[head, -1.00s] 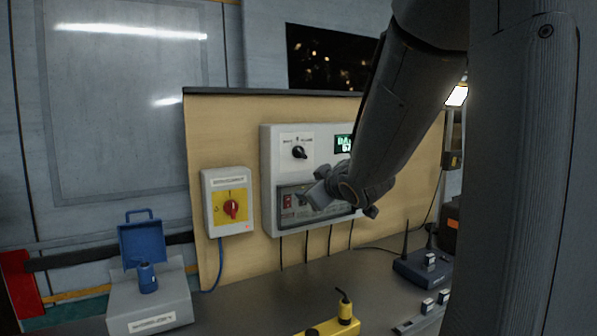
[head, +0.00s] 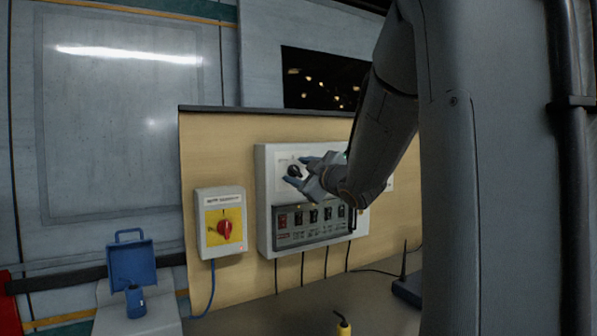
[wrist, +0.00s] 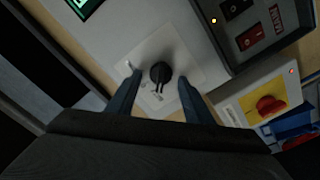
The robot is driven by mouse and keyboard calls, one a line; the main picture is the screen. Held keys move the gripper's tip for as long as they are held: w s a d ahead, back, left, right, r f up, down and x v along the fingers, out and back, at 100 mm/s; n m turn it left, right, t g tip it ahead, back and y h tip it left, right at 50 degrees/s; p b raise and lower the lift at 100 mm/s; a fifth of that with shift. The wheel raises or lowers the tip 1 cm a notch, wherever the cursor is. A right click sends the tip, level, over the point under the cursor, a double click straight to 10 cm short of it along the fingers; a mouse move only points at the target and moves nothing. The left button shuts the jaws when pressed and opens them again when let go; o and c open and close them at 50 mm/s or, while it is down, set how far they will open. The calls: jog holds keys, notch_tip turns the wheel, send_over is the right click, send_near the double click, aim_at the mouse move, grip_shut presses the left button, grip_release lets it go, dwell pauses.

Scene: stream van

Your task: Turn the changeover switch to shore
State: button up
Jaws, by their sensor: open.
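The changeover switch is a black rotary knob (head: 294,171) on a pale plate at the upper left of the white panel (head: 264,205). In the wrist view the black knob (wrist: 160,72) sits between my two blue fingertips, with a gap on each side. My gripper (head: 300,171) is open around the knob, and it also shows in the wrist view (wrist: 158,80). The lettering on the plate is too small and partly covered to read, so I cannot tell which position the knob points to.
Below the knob is a row of breaker switches (head: 313,222). To the left is a yellow-faced box with a red rotary knob (head: 224,229). A blue open-lidded socket (head: 131,265) stands at lower left.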

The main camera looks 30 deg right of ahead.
jog(key=shift+w, duration=0.1)
jog(key=c, duration=1)
jog(key=shift+m+p, duration=0.4)
jog(key=shift+p, duration=0.1)
jog(key=m+p, duration=0.4)
jog(key=shift+d+r, duration=0.1)
jog(key=shift+r, duration=0.05)
jog(key=shift+d+m+p, duration=0.2)
jog(key=shift+m+p, duration=2.4)
jog(key=shift+m, duration=0.65)
jog(key=shift+d+m+p, duration=0.15)
jog(key=shift+m+p, duration=2.45)
jog(key=shift+m, duration=0.65)
jog(key=shift+f, duration=0.2)
